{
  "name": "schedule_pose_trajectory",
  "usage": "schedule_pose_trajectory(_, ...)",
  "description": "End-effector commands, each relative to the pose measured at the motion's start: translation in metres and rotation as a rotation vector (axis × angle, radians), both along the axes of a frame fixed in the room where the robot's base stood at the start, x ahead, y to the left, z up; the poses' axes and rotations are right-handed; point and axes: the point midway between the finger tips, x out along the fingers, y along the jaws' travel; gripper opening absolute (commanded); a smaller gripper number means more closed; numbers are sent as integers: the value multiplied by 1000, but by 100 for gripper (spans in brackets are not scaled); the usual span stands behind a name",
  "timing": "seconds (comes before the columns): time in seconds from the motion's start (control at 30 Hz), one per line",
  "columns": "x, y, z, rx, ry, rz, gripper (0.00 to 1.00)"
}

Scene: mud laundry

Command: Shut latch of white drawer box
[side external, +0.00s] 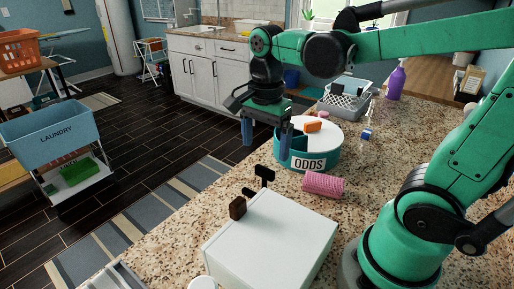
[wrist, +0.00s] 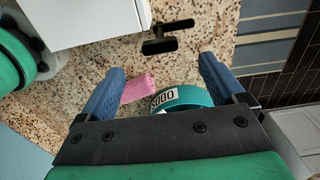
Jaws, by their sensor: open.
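The white drawer box (side external: 275,242) sits on the granite counter at the front of the side view; part of it shows at the top left of the wrist view (wrist: 75,22). A small dark brown block (side external: 237,208), perhaps the latch, stands at the box's left edge; I cannot tell its exact position. A black T-shaped piece (side external: 264,174) stands just beyond the box and also shows in the wrist view (wrist: 165,42). My gripper (side external: 266,138) points down, open and empty, beyond the box and close to the teal ODDS tub. Its blue fingers (wrist: 162,66) are wide apart.
The teal ODDS tub (side external: 312,162) has a white lid with an orange thing on it. A pink cylinder (side external: 323,184) lies between tub and box. A grey basket (side external: 345,100) and purple bottle (side external: 396,82) stand farther back. The counter's left edge drops to the floor.

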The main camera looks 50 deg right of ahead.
Motion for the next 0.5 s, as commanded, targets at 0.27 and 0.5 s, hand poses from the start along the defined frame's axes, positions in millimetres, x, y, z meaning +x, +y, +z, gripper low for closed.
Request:
schedule_pose_trajectory(0.27, 0, 0, -29, 0, -1, -4, 89)
schedule_pose_trajectory(0.5, 0, 0, -50, 0, -4, -2, 89)
